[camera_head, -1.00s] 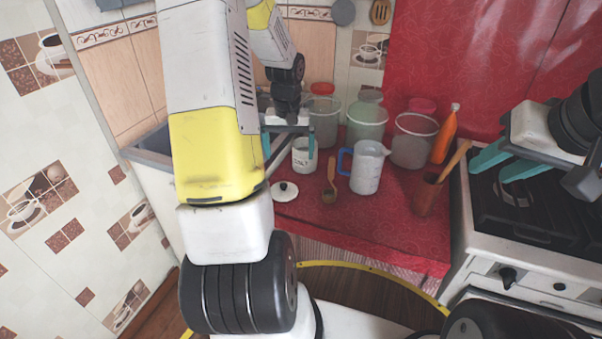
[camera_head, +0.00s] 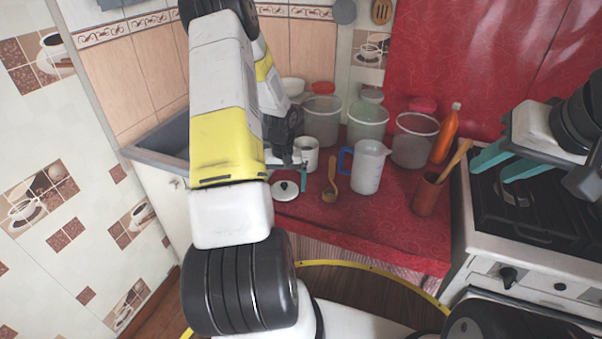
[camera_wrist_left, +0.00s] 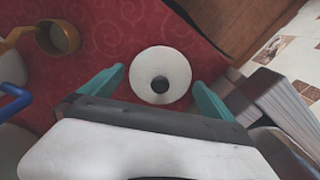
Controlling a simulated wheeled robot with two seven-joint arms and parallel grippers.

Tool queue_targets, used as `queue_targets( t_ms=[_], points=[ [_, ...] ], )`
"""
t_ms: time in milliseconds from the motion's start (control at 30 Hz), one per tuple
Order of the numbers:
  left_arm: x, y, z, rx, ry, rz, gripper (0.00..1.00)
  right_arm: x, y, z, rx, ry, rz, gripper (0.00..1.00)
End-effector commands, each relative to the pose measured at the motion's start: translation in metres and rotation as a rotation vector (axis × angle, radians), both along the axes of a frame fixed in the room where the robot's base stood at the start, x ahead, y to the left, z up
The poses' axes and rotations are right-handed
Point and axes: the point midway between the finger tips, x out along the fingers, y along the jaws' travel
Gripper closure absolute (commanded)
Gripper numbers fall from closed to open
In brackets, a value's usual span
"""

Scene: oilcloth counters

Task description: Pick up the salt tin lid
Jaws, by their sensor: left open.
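The salt tin lid (camera_head: 285,191) is a white disc with a dark knob. It lies flat on the red counter near its front left edge. In the left wrist view the lid (camera_wrist_left: 160,76) lies between and beyond the open teal fingers of my left gripper (camera_wrist_left: 160,88). In the head view my left gripper (camera_head: 290,172) is just behind and above the lid, partly hidden by my arm. The white salt tin (camera_head: 306,156) stands open behind it. My right gripper (camera_head: 507,163) is open and empty over the stove at right.
Several clear canisters stand along the back. A sink (camera_head: 160,146) is at left. The front strip of the red counter (camera_head: 390,225) is bare.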

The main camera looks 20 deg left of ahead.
Motion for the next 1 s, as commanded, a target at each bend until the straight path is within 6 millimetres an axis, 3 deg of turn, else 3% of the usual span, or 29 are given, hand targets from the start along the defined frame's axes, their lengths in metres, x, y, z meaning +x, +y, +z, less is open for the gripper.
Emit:
queue_targets(
  t_ms=[200,467,767,1000],
  points=[
    [0.0,0.0,0.0,0.0,-0.001,0.001,0.02,0.0,0.0,0.0,0.0,0.0,0.0,0.64],
    [0.0,0.0,0.0,0.0,-0.001,0.001,0.53,0.0,0.0,0.0,0.0,0.0,0.0,0.64],
    [0.0,0.0,0.002,0.001,-0.002,0.001,0.53,0.0,0.0,0.0,0.0,0.0,0.0,0.64],
    [0.001,0.001,0.022,0.001,-0.003,0.0,0.53,0.0,0.0,0.0,0.0,0.0,0.0,0.64]
  ],
)
